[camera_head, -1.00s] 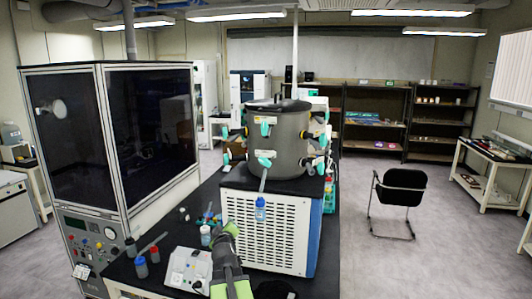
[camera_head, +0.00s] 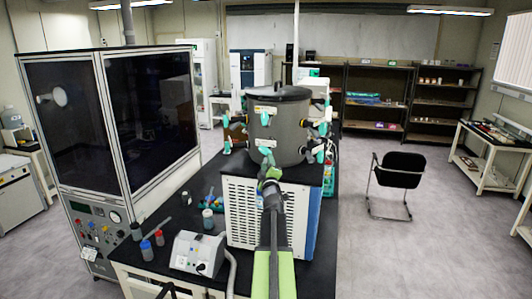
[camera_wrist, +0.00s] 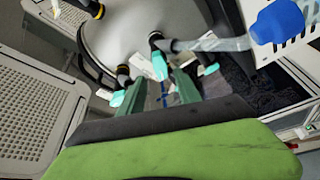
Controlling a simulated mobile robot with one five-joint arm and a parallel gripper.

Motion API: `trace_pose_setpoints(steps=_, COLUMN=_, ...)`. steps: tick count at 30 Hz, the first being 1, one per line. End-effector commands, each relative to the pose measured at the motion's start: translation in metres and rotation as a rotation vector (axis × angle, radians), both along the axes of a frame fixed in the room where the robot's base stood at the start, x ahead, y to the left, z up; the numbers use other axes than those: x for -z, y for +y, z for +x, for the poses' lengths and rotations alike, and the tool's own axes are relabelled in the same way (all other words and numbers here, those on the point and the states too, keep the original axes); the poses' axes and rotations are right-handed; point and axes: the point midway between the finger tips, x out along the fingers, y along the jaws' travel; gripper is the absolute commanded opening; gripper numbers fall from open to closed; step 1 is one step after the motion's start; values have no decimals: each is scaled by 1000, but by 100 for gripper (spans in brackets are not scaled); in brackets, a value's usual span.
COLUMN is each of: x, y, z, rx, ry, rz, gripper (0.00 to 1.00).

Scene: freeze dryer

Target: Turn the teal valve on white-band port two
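The grey freeze-dryer drum (camera_head: 290,145) carries several side ports with teal valves. The front valve (camera_head: 267,156) is just above my gripper (camera_head: 270,175), at the drum's lower front. In the wrist view, my gripper (camera_wrist: 158,88) has two dark green fingers apart, with nothing held between them. A teal valve (camera_wrist: 156,40) lies just beyond the gap, and another teal valve (camera_wrist: 123,76) is by the left fingertip. A third teal piece (camera_wrist: 210,69) is right of the right finger. Contact with a valve is not clear. I cannot tell which port has the white bands.
A blue-capped clear vessel (camera_wrist: 278,22) is close at the upper right of the wrist view. The white vented cabinet (camera_head: 285,215) stands under the drum. Bottles (camera_head: 147,250) and a small grey-white device (camera_head: 197,252) are on the black bench. A black chair (camera_head: 400,170) stands at right.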

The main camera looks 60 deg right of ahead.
Motion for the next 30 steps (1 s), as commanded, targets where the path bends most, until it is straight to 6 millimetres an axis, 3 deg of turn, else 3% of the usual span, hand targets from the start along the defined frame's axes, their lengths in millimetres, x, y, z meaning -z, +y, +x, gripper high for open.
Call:
trace_pose_setpoints(steps=3, x=-8, y=-26, z=20, rx=-1, ry=0, rz=1, gripper=40)
trace_pose_setpoints(steps=9, x=-12, y=-49, z=37, rx=1, ry=-1, rz=1, gripper=40)
trace_pose_setpoints(steps=20, x=-13, y=-53, z=40, rx=1, ry=-1, rz=1, gripper=40)
trace_pose_setpoints(steps=30, x=-13, y=-53, z=40, rx=1, ry=-1, rz=1, gripper=0)
